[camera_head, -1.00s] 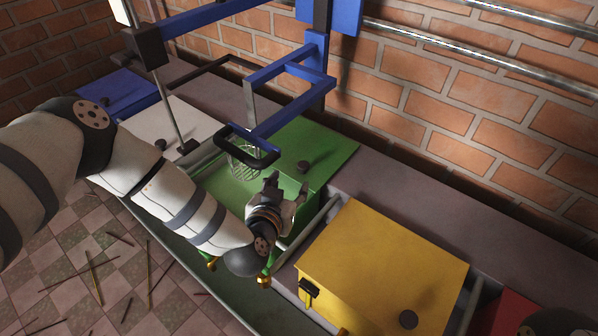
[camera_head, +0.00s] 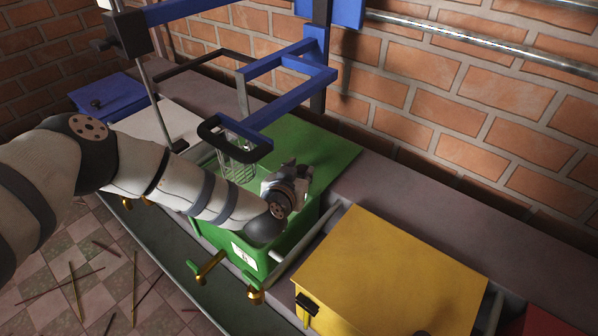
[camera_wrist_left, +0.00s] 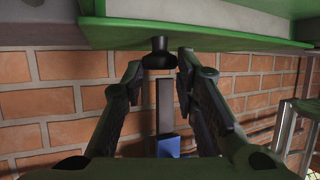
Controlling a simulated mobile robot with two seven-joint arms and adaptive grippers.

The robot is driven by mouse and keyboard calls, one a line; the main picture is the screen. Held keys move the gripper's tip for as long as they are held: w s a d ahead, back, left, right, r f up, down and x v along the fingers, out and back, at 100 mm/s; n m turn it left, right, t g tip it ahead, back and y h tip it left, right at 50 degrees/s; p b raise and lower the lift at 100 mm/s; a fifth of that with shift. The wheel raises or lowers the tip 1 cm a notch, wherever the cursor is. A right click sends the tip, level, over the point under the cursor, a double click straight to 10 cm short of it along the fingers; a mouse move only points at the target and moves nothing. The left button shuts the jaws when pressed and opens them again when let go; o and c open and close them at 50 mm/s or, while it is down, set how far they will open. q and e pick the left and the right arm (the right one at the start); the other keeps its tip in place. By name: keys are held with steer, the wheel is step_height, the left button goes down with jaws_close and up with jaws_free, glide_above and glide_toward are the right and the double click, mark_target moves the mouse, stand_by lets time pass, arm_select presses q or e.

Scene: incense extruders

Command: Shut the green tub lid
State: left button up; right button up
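The green tub (camera_head: 243,252) stands in the middle of the head view, with a pale label and brass taps on its front. Its flat green lid (camera_head: 325,152) sits toward the back right, leaving part of the tub open at the left. My left gripper (camera_head: 296,172) is over the lid and hides its knob in the head view. In the left wrist view, the lid (camera_wrist_left: 200,32) crosses the top and its dark knob (camera_wrist_left: 158,56) shows between the spread fingertips of my left gripper (camera_wrist_left: 160,67). I see no clear contact. My right gripper is out of view.
A wire basket (camera_head: 236,160) hangs at the tub's open part below a blue frame (camera_head: 285,105). A yellow tub (camera_head: 390,275) stands at the right, with white and blue tubs (camera_head: 108,95) at the left. A brick wall (camera_head: 450,120) closes the back.

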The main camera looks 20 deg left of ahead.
arm_select(q)
steer(key=s+p, duration=0.1)
steer(key=s, duration=0.1)
steer(key=s+a+p, duration=0.1)
steer(key=s+p, duration=0.1)
steer(key=s+a+r+p, duration=0.1)
steer(key=s+p, duration=0.1)
steer(key=shift+s+a, duration=0.2)
steer(key=shift+a, duration=0.05)
jaws_close()
steer(key=s+a+p, duration=0.1)
steer(key=s+p, duration=0.1)
steer(key=s, duration=0.1)
steer(key=s+a+p, duration=0.2)
steer(key=s, duration=0.2)
steer(key=s+a+f+p, duration=0.1)
steer(key=s+p, duration=0.1)
steer(key=s, duration=0.2)
steer(key=shift+a, duration=0.25)
steer(key=shift+s+f, duration=0.1)
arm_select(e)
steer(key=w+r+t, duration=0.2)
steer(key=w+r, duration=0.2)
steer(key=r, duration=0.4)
arm_select(q)
steer(key=o, duration=1.1)
jaws_free()
steer(key=shift+s+a, duration=0.1)
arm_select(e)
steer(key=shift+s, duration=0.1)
